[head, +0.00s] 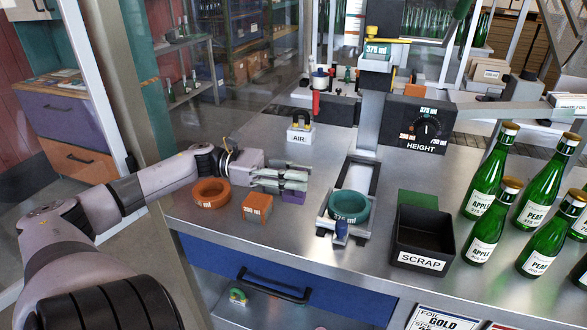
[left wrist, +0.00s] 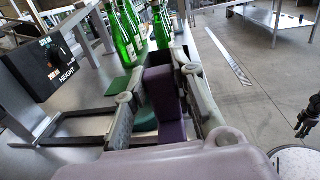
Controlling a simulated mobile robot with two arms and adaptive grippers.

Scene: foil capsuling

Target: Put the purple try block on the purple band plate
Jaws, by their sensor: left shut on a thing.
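The purple try block (head: 293,197) is held in the fingers of my left gripper (head: 283,180), above the metal bench between the orange block and the teal ring. In the left wrist view the purple block (left wrist: 165,95) sits between the two fingers of my left gripper (left wrist: 158,100), which are shut on it. I cannot make out a purple band plate in either view. A dark jaw-like shape (left wrist: 306,122) at the right edge of the left wrist view may be my right gripper; its state is unclear.
An orange ring (head: 211,192) and an orange block (head: 257,207) lie left of the gripper. A teal ring (head: 348,205) sits on the slide fixture. A black scrap bin (head: 422,238) and several green bottles (head: 489,172) stand to the right. A height dial box (head: 419,126) is behind.

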